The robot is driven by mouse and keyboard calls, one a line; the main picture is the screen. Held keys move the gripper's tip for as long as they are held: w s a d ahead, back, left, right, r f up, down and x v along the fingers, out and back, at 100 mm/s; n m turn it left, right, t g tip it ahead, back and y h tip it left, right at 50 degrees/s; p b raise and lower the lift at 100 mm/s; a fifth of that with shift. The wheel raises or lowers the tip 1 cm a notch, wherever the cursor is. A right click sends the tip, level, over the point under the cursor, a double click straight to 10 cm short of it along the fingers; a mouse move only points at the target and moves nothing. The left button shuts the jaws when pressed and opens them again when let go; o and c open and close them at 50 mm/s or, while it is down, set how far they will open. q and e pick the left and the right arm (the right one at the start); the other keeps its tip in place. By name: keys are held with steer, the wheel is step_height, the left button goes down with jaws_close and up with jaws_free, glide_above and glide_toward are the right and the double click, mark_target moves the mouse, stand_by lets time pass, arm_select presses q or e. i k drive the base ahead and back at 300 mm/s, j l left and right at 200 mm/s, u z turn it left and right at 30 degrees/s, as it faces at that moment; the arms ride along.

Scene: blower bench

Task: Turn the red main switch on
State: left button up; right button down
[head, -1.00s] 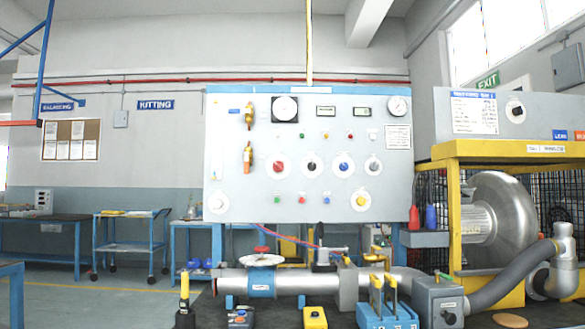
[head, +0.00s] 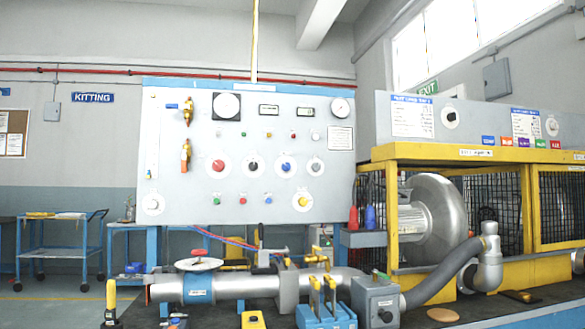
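The red knob (head: 218,165), which looks like the red main switch, sits on a pale round plate at the left end of a row of knobs on the grey panel (head: 180,212). Its pointer position is too small to read. A black knob (head: 252,166), a blue knob (head: 286,166) and a grey knob (head: 316,166) are to its right. A yellow knob (head: 302,201) is lower right. Neither of my grippers is in the head view, and nothing touches the red knob.
In front of the panel lies a horizontal pipe (head: 245,286) with a red handwheel (head: 200,264). A blue tool holder (head: 325,318) and a grey box (head: 376,300) stand on the bench front. A caged blower (head: 440,215) is at the right.

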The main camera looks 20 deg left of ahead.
mark_target(218, 166)
steer(key=j+z, duration=0.9)
steer(key=z, duration=0.15)
steer(key=k+j+z, duration=0.15)
steer(key=j, duration=0.2)
steer(key=k+j+z, duration=0.1)
steer(key=j, duration=0.25)
steer(key=k+j+z, duration=0.15)
steer(key=j, duration=0.2)
